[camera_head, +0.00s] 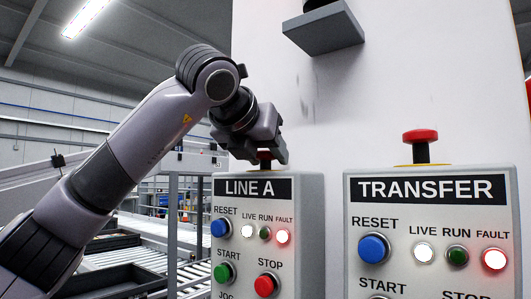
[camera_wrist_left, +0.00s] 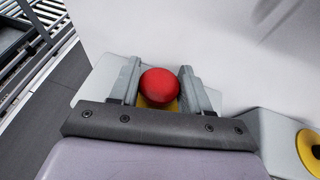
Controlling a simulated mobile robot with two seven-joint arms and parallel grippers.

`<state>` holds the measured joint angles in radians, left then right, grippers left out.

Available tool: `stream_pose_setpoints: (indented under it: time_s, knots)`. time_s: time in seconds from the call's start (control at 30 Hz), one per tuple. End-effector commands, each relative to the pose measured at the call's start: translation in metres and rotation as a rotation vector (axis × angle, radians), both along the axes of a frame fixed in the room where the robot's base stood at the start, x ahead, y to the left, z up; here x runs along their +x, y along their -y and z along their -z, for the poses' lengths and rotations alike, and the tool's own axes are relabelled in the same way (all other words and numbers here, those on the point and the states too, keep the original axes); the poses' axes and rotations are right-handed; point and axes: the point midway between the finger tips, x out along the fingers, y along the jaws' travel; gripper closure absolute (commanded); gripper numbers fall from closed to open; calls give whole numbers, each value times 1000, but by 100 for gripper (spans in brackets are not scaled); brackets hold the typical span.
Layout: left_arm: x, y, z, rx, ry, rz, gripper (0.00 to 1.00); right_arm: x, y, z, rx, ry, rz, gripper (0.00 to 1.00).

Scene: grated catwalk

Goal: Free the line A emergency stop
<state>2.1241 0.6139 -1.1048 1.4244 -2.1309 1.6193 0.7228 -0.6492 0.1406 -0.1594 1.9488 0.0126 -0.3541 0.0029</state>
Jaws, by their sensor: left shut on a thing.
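The line A emergency stop (camera_head: 265,154) is a red mushroom button on top of the LINE A box (camera_head: 307,235), mostly hidden in the head view by my left gripper (camera_head: 268,150). In the left wrist view, its round red head (camera_wrist_left: 159,85) sits over a yellow base between the two grey fingers of my left gripper (camera_wrist_left: 160,88). My left gripper is shut on this red head from above. On the LINE A box the LIVE lamp glows white, the FAULT lamp (camera_head: 282,237) glows red and the RUN lamp is dark green. My right gripper is not in view.
The TRANSFER box (camera_head: 433,270) stands to the right with its own red emergency stop (camera_head: 420,140) raised on a dark stem. A pale wall or column (camera_head: 380,95) rises behind both boxes. A grey ledge (camera_head: 323,28) juts out above. Roller conveyors (camera_head: 195,272) lie at the left.

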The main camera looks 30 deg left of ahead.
Motion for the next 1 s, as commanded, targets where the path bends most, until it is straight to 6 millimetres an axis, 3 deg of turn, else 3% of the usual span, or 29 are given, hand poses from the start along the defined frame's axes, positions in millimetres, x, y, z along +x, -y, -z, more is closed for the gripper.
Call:
stream_pose_setpoints:
  time_s: [0.1,0.37,0.4,0.43,0.77,1.0]
  knots:
    - [0,0,-16,-2,7,0,84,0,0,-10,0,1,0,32]
    - [-1,-1,-18,-4,16,-1,83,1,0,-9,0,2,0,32]
    - [-1,-1,-18,-4,16,-1,43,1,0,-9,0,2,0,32]
    - [-1,-1,-18,-4,15,-1,33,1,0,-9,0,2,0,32]
    - [-3,0,-16,-1,9,0,33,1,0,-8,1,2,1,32]
    - [-34,3,-28,-3,14,2,33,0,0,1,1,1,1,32]
